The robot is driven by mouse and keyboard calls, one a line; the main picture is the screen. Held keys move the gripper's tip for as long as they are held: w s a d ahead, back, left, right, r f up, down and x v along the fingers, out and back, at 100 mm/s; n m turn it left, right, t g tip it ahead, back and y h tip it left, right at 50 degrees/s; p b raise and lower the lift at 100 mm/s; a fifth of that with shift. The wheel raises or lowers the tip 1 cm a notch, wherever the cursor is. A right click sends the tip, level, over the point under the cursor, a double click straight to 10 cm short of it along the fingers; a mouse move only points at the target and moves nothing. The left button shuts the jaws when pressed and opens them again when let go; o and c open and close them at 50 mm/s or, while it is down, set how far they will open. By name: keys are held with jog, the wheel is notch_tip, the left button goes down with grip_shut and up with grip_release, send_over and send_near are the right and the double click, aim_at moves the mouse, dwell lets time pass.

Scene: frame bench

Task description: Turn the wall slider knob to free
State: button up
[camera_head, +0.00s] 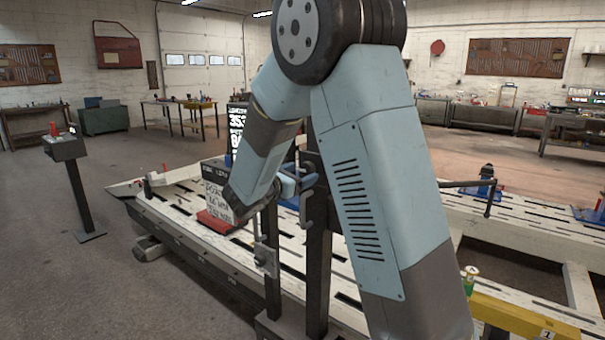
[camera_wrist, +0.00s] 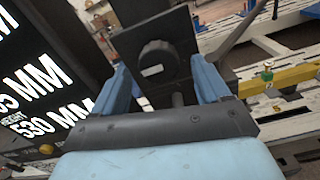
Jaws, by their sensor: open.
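The slider knob (camera_wrist: 157,57) is a round black knob on a dark plate (camera_wrist: 128,42) in the wrist view. A short pale mark shows on its face, lying nearly level and slightly tilted in the picture. My gripper (camera_wrist: 162,76) is open, with one blue finger to the left of the knob and one to the right. I cannot tell whether either finger touches it. In the head view my gripper (camera_head: 298,185) is at the dark upright post (camera_head: 318,255), and I cannot make out the knob there.
A display with large white figures (camera_wrist: 45,95) stands close on the left in the wrist view. A yellow beam (camera_head: 505,312) is at the lower right of the head view. The pale slotted bench (camera_head: 185,215) lies below my arm. A thin dark rod (camera_head: 455,184) sticks out to the right.

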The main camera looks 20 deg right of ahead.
jog(key=shift+x, duration=1.1)
